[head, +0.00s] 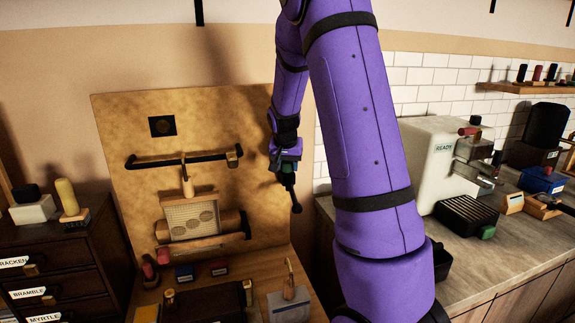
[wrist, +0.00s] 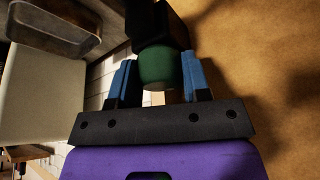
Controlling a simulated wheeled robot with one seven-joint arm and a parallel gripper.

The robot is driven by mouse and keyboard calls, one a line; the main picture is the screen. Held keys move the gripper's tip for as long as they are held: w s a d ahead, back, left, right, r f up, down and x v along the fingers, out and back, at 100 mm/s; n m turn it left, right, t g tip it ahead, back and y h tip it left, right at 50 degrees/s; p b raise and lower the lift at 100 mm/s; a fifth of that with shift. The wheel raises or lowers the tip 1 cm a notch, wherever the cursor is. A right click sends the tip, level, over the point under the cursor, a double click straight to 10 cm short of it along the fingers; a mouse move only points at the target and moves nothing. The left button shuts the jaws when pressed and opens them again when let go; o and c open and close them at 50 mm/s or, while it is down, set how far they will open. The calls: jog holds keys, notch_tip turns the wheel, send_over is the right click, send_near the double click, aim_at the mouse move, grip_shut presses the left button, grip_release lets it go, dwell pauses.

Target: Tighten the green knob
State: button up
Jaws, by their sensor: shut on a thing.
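The green knob (wrist: 157,68) shows in the wrist view as a dark green rounded piece in front of a black block. My gripper (wrist: 159,80) has one blue finger on each side of the knob and is shut on it. In the head view my gripper (head: 287,158) is at the right edge of the tan board, and the knob is mostly hidden there by the fingers. A thin dark rod with a round end (head: 295,207) hangs just below my gripper. How far the knob is turned cannot be told.
The tan board (head: 120,130) carries a dark bar (head: 150,161) and a wooden roller (head: 190,227). Small blocks and a dark box crowd the bench below. A pale machine (head: 425,150) stands on the right counter. Labelled drawers (head: 50,280) are at left.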

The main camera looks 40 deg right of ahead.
jog(key=shift+m, duration=0.6)
jog(key=o, duration=0.9)
